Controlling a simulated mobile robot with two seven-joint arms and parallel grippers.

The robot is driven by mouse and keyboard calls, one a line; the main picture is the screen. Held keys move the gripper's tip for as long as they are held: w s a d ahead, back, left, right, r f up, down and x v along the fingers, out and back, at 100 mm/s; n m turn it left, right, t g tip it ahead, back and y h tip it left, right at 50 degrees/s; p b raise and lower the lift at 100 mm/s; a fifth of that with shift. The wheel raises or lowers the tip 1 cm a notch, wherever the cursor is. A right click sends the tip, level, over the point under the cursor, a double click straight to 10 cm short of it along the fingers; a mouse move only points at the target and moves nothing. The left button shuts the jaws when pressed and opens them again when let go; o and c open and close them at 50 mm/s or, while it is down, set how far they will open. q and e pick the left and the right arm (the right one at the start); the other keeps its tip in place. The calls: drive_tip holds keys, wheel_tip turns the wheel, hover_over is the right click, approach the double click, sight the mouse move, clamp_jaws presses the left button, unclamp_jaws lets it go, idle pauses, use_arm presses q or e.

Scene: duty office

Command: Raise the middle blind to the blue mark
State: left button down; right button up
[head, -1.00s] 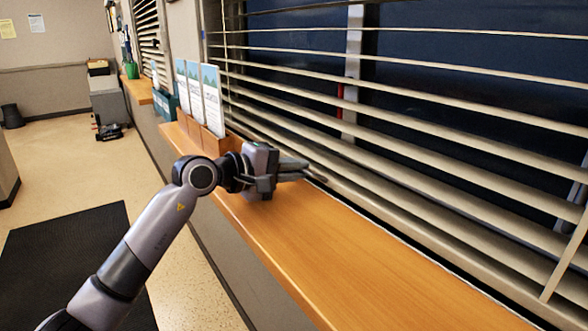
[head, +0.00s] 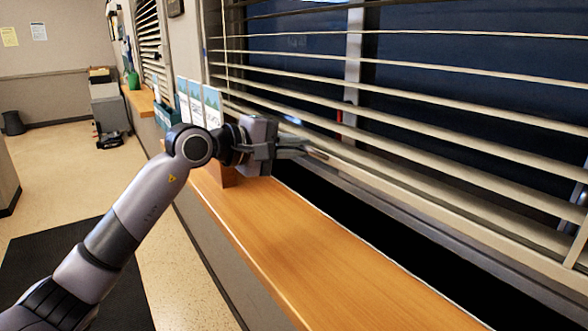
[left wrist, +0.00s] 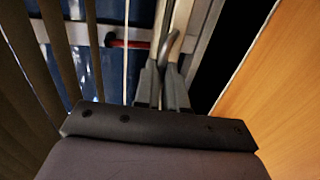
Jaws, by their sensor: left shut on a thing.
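The blind (head: 430,110) with pale slats hangs over the dark window at the right of the head view. Its bottom rail (head: 400,193) is raised off the sill, with a dark gap below. My left gripper (head: 312,152) is shut at the rail's near-left part. In the left wrist view its fingers (left wrist: 163,80) close at the rail, beside a curved grey piece (left wrist: 169,44). A red mark (head: 340,117) shows on the window post behind the slats, and as a red bar (left wrist: 130,43) in the left wrist view. I cannot make out a blue mark. My right gripper is out of view.
The wooden sill (head: 290,235) runs below the blind and is bare toward the front. Leaflets (head: 197,102) in a holder stand on it just behind my left gripper. Another blind (head: 148,45) hangs farther back. A dark mat (head: 75,260) lies on the floor.

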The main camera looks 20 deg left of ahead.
use_arm(q)
wheel_tip(320, 180, up, 17)
drive_tip(key=p, duration=0.6)
drive_tip(key=shift+p, duration=0.3)
drive_tip(key=c, duration=1.2)
unclamp_jaws()
drive_tip(key=shift+f, duration=0.1)
drive_tip(key=shift+a, duration=0.1)
drive_tip(key=shift+b+v, duration=1.2)
drive_tip(key=shift+v, duration=2.35)
